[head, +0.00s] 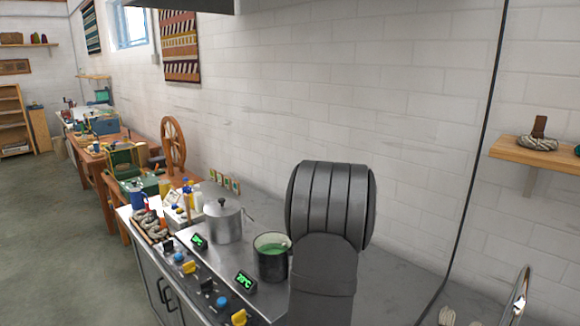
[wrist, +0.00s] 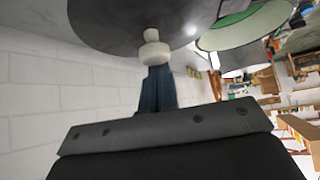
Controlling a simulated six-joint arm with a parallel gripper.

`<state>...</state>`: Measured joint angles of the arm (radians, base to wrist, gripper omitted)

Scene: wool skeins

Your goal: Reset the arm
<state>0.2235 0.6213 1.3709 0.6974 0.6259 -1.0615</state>
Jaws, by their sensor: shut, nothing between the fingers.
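My arm (head: 325,215) rises at the front of the counter in the head view and hides my gripper there. In the wrist view my gripper (wrist: 157,78) shows as dark bluish fingers, shut and empty. Its tips point at a white knob (wrist: 152,50) on a dark round lid-like disc (wrist: 110,22); I cannot tell whether they touch. The wrist picture appears turned over, with the counter side at the top.
A black pot of green liquid (head: 271,265) stands just left of my arm, with a lidded steel pot (head: 223,222) beyond it. Control knobs and green displays (head: 245,282) line the counter's front. A wall shelf (head: 540,152) is at right. The floor (head: 50,230) is clear.

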